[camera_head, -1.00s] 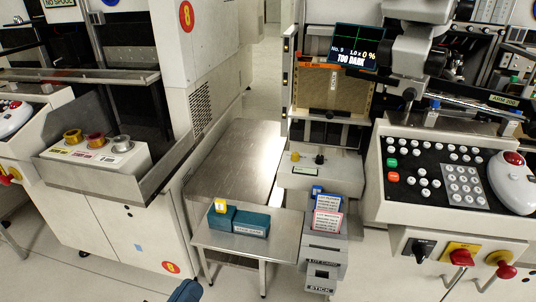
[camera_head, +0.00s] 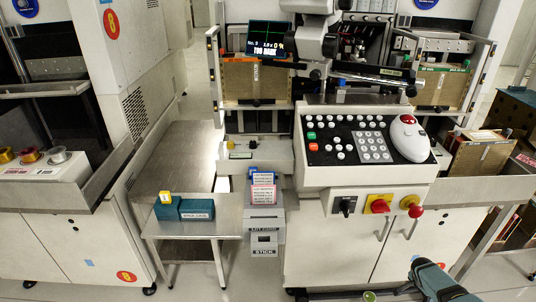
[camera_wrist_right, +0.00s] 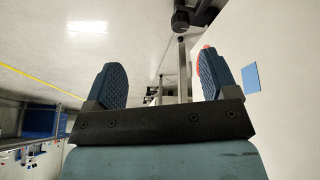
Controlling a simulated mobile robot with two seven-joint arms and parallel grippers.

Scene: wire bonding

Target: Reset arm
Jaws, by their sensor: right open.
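My right gripper (camera_wrist_right: 163,72) is open and empty in the right wrist view, its two dark blue ridged pads standing wide apart. Behind it are pale floor, metal legs and a light panel; no object lies between the pads. In the head view a teal part of my arm (camera_head: 435,280) shows at the bottom right, in front of the bonding machine's cabinet. My left gripper is out of view.
The machine's control panel (camera_head: 362,143) has a red-topped trackball (camera_head: 408,138) and knobs below. A low steel table (camera_head: 192,228) with teal boxes (camera_head: 197,209) stands left of a card holder (camera_head: 264,222). A boxed workpiece (camera_head: 481,153) sits at right. Floor shows at the front.

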